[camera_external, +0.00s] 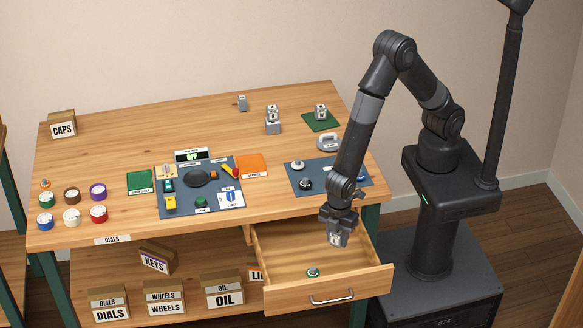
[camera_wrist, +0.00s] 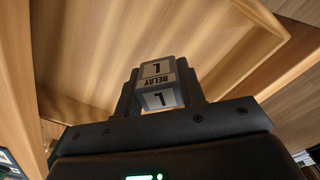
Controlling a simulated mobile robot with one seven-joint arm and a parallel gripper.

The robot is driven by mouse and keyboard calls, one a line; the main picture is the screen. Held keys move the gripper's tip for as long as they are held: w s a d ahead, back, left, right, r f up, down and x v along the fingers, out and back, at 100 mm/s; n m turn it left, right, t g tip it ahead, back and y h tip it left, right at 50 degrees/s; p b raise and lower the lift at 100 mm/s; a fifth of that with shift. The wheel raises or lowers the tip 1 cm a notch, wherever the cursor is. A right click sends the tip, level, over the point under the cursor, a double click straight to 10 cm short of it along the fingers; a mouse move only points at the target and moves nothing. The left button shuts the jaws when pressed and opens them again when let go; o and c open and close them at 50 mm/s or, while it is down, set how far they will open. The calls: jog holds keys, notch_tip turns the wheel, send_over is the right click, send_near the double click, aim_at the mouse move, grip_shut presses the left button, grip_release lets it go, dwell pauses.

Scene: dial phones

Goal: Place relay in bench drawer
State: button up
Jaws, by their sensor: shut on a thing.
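The relay (camera_wrist: 158,84) is a small grey block with white labels reading "RELAY" and "1". My gripper (camera_external: 338,236) is shut on it, with a finger on each side in the wrist view. In the external view the relay (camera_external: 337,240) shows below the fingers, over the back part of the open bench drawer (camera_external: 350,276). The drawer is pulled out at the bench's right end. A small round green and white item (camera_external: 313,272) lies on the drawer floor near the front. The gap between relay and drawer floor is hard to judge.
The drawer's front panel with its handle (camera_external: 331,298) and its side walls stand around the space below my gripper. The bench top (camera_external: 260,220) lies behind, with a dark blue mat (camera_external: 343,178) near its right edge. Much of the drawer floor is bare.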

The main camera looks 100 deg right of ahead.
aim_at(335, 262)
jog(key=shift+f, duration=3.95)
jog(key=shift+f, duration=0.1)
jog(key=o, duration=1)
